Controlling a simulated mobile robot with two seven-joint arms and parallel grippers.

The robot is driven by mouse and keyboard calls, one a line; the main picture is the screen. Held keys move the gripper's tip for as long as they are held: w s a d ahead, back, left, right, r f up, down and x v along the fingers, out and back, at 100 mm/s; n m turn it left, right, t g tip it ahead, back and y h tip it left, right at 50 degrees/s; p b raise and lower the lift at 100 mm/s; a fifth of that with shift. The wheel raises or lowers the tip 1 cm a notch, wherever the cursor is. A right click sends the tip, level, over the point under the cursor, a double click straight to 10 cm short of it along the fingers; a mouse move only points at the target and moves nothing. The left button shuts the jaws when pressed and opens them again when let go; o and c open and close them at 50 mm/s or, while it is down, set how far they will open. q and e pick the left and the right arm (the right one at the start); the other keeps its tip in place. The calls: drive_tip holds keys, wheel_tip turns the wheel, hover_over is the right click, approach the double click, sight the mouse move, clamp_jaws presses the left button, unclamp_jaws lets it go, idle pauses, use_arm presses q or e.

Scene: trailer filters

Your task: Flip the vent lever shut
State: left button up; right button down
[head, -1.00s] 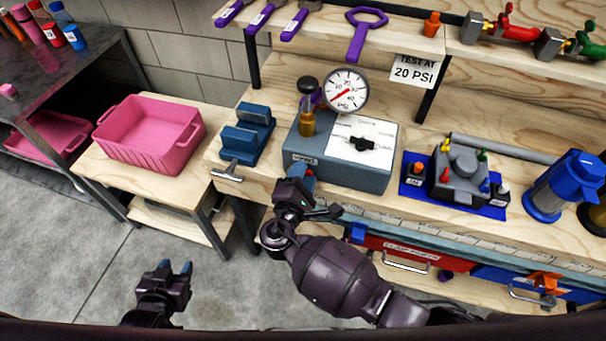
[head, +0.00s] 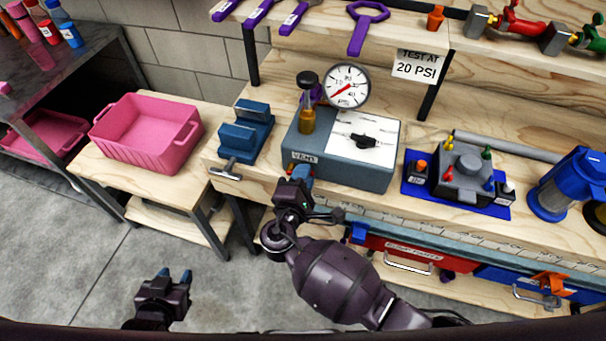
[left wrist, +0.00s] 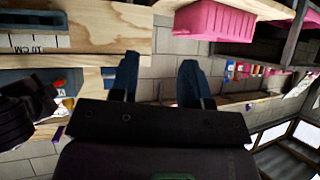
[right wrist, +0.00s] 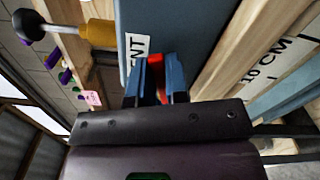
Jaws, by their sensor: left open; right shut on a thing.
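The grey-blue test box (head: 344,170) stands on the wooden bench, with a pressure gauge (head: 346,86) and a white dial plate on top. Its front has a VENT label (head: 305,157), which also shows in the right wrist view (right wrist: 137,50). The red vent lever (right wrist: 156,66) is just below that label, between the blue fingers of my right gripper (right wrist: 160,86). My right gripper is shut on the lever at the box's front, and the fingers hide most of it. My left gripper (head: 175,277) is open and empty, low over the floor and away from the bench.
A blue vise (head: 246,133) stands left of the box. A pink bin (head: 146,135) sits on a side table. Right of the box, a blue mat (head: 411,188) bears a grey fixture, near a blue filter housing (head: 565,187). Drawers lie below the bench edge.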

use_arm(q)
drive_tip(key=f+b, duration=0.3)
drive_tip(key=b, duration=0.1)
drive_tip(key=shift+w+d+f, duration=0.15)
drive_tip(key=shift+w+d, duration=0.05)
drive_tip(key=shift+w, duration=0.1)
use_arm(e)
drive_tip(key=m, duration=0.1)
drive_tip(key=f+m, duration=0.1)
drive_tip(key=m, duration=0.2)
drive_tip(key=shift+d+f, duration=0.1)
drive_tip(key=shift+f, duration=0.2)
drive_tip(key=c, duration=1.1)
unclamp_jaws()
drive_tip(key=shift+s, duration=0.1)
drive_tip(key=v, duration=1)
drive_tip(key=shift+s+r, duration=0.1)
drive_tip(key=shift+s, duration=0.25)
